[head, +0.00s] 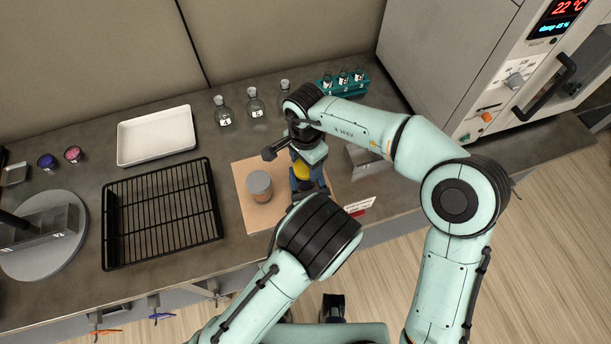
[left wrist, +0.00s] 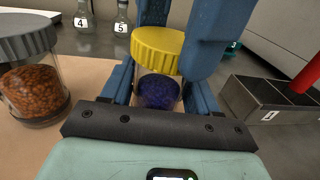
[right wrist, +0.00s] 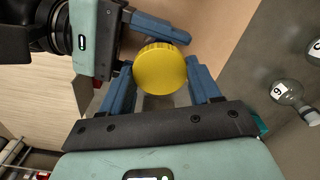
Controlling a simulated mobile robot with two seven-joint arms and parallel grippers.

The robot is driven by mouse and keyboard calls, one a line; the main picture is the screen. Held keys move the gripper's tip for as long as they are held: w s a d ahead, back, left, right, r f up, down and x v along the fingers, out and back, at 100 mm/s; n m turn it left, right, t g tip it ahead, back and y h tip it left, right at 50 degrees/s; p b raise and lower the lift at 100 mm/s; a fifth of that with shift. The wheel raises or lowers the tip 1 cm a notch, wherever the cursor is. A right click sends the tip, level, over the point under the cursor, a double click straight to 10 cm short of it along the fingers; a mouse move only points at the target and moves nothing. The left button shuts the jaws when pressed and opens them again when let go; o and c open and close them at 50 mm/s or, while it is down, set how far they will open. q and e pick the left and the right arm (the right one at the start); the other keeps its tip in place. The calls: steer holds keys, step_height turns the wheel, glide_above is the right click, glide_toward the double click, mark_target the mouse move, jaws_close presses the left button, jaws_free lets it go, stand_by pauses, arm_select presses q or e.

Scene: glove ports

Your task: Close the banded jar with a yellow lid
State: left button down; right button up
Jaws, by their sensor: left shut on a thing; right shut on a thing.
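A clear jar of dark blue-purple grains (left wrist: 158,92) stands on the tan board, between the blue fingers of my left gripper (head: 303,187), which is shut on it. A ribbed yellow lid (left wrist: 158,48) sits at the jar's mouth; it also shows in the head view (head: 302,171) and the right wrist view (right wrist: 160,69). My right gripper (right wrist: 163,78) comes from above and is shut on the lid. I cannot tell whether the lid is seated or just above the rim. Fingers hide the jar's sides, and I see no band clearly.
A grey-lidded jar of orange-brown grains (head: 259,186) stands close left on the tan board (head: 247,216). A black wire rack (head: 162,215) and white tray (head: 156,135) lie further left. Numbered flasks (head: 255,104) stand behind. A grey compartment box (left wrist: 262,106) is at right.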

steer(key=m, duration=0.6)
steer(key=shift+m, duration=0.4)
steer(key=m, duration=1)
steer(key=shift+m, duration=0.4)
steer(key=m, duration=0.4)
steer(key=shift+m, duration=0.3)
steer(key=m, duration=0.6)
steer(key=shift+m, duration=0.4)
steer(key=m, duration=0.4)
steer(key=shift+m, duration=0.3)
steer(key=m, duration=0.6)
steer(key=shift+f+m, duration=0.1)
steer(key=shift+m, duration=0.3)
steer(key=m, duration=0.4)
steer(key=o, duration=1.2)
